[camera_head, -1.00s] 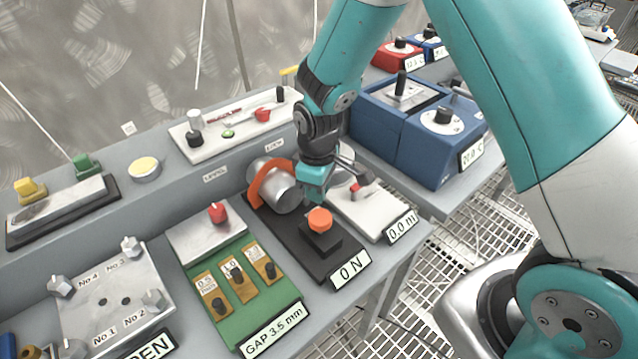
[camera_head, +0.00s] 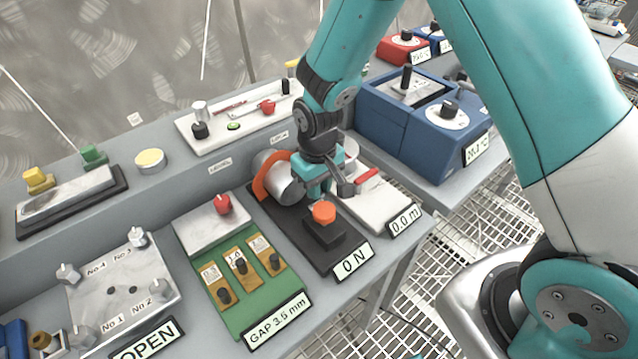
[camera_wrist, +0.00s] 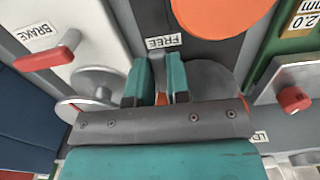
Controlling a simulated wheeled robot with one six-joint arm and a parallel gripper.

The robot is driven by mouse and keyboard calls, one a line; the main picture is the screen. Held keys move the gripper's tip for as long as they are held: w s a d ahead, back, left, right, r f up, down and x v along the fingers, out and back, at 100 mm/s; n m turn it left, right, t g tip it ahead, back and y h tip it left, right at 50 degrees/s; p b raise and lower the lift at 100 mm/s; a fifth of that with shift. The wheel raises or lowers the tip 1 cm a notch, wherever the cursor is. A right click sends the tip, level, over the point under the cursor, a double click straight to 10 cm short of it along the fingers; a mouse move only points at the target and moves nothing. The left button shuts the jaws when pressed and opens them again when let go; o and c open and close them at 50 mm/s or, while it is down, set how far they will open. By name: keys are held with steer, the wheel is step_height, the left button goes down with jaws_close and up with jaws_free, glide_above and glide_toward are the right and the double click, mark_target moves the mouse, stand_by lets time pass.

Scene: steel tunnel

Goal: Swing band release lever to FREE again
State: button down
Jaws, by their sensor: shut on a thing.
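My gripper (camera_head: 322,190) hangs over the black plate (camera_head: 328,258) that carries the "0 N" display. It also shows in the wrist view (camera_wrist: 158,84), its two teal fingers close together, shut on the band release lever. The lever is almost fully hidden; a small orange-red bit (camera_wrist: 161,98) shows between the fingers. The "FREE" label (camera_wrist: 163,41) is just beyond the fingertips. The silver drum (camera_head: 285,188) with its orange band (camera_head: 267,180) stands beside the fingers, partly covered in both views.
A white plate (camera_head: 385,205) with the red brake lever (camera_head: 366,178) is close on the right. The green gap panel (camera_head: 262,297) with a red knob (camera_head: 222,204) is on the left. Blue boxes (camera_head: 425,130) stand behind, to the right.

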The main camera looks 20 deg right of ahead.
steer(key=c, duration=1.1)
jaws_free()
steer(key=shift+r, duration=0.1)
step_height(320, 180, up, 17)
steer(key=shift+r+b, duration=0.15)
steer(key=shift+b, duration=0.15)
steer(key=s+a+r+n+y, duration=0.1)
steer(key=s+r, duration=0.1)
steer(key=s, duration=0.5)
steer(key=s+r+n+y, duration=0.1)
steer(key=s+r, duration=0.1)
steer(key=s, duration=0.5)
steer(key=s+a+r+n+y, duration=0.1)
steer(key=s+r+y, duration=0.1)
steer(key=s, duration=0.5)
steer(key=shift+s+a+n, duration=0.15)
steer(key=shift+a+n, duration=0.15)
steer(key=shift+a, duration=0.05)
